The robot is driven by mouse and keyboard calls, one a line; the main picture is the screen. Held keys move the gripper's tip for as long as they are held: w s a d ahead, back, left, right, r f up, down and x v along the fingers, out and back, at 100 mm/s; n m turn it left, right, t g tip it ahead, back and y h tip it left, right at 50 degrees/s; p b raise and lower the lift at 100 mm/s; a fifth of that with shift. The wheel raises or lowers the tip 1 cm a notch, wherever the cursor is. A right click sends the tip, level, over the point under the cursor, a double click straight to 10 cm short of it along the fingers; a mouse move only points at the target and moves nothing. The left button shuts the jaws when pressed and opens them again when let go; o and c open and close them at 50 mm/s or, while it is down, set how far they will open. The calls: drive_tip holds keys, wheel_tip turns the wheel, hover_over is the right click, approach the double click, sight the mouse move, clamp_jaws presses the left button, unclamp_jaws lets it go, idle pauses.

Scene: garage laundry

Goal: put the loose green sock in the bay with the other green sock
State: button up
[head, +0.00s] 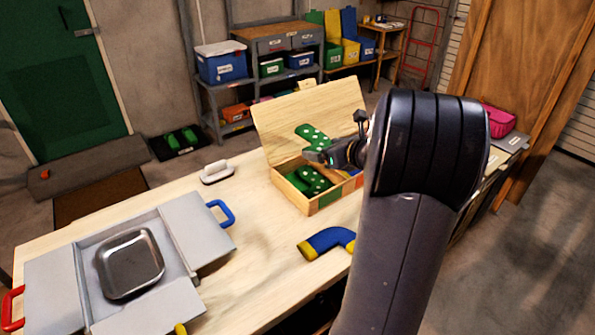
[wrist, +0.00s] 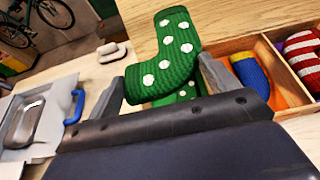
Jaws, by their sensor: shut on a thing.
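My gripper (head: 320,157) is shut on a green sock with white dots (wrist: 165,50), which stands up between the fingers in the wrist view. In the head view the held sock (head: 311,134) shows in front of the open lid, above the wooden box. The box (head: 326,202) has its lid raised, and its left bay holds the other green dotted sock (head: 312,181). A bit of green dotted cloth (wrist: 182,93) shows below the held sock in the wrist view. My arm hides the box's right part in the head view.
Other bays hold a blue-and-yellow sock (wrist: 250,72) and a red-and-white striped sock (wrist: 302,52). Another blue-and-yellow sock (head: 327,242) lies on the table before the box. A grey case with a metal tray (head: 130,263) and a white-handled brush (head: 216,172) are left.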

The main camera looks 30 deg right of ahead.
wheel_tip(320, 180, down, 10)
drive_tip(key=shift+d+r+b, duration=0.1)
drive_tip(key=shift+b, duration=0.6)
drive_tip(key=shift+f+b, duration=0.6)
drive_tip(key=shift+b, duration=0.05)
drive_tip(key=o, duration=0.9)
